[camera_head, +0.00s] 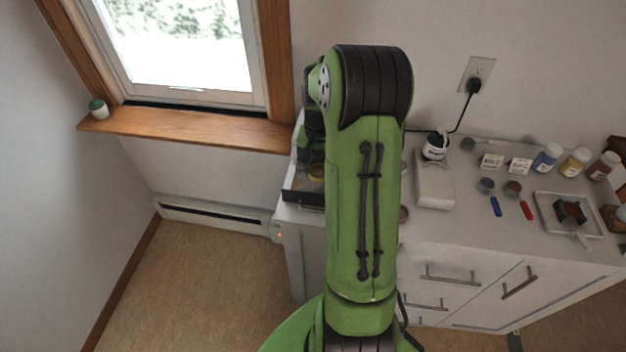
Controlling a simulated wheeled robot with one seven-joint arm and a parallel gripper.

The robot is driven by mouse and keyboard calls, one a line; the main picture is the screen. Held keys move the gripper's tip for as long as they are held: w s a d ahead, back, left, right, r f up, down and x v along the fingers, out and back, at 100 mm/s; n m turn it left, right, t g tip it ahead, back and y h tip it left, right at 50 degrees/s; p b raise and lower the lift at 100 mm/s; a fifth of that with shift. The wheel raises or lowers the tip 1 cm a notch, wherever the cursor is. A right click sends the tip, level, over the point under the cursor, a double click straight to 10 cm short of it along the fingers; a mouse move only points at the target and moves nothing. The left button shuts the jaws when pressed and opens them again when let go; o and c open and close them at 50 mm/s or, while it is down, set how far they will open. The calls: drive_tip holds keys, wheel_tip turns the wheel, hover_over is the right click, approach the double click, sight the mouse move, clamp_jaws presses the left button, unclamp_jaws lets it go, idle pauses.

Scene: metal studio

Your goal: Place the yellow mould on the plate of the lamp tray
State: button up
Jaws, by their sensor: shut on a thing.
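The yellow mould (316,172) shows as a small yellow piece just left of my green arm. It is at the lower end of my gripper (314,164), which is shut on it. My arm hides most of the gripper and part of the mould. Directly below is a dark, open-fronted tray (301,196) at the left end of the white counter, seemingly the lamp tray. Its plate (299,182) shows only in part as a brownish-grey surface inside. I cannot tell whether the mould touches the plate or hangs above it.
To the right on the counter (450,222) are a pale block (434,180), a blue scoop (495,206), a red scoop (526,208), several jars (574,162) and a pale tray (566,236) holding a dark block. A black cord (462,116) runs to the wall outlet.

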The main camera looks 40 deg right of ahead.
sight(319, 172)
wheel_tip(319, 172, down, 4)
drive_tip(key=shift+f+b, duration=0.1)
drive_tip(key=shift+b, duration=0.3)
drive_tip(key=shift+f, duration=0.15)
drive_tip(key=o, duration=1.1)
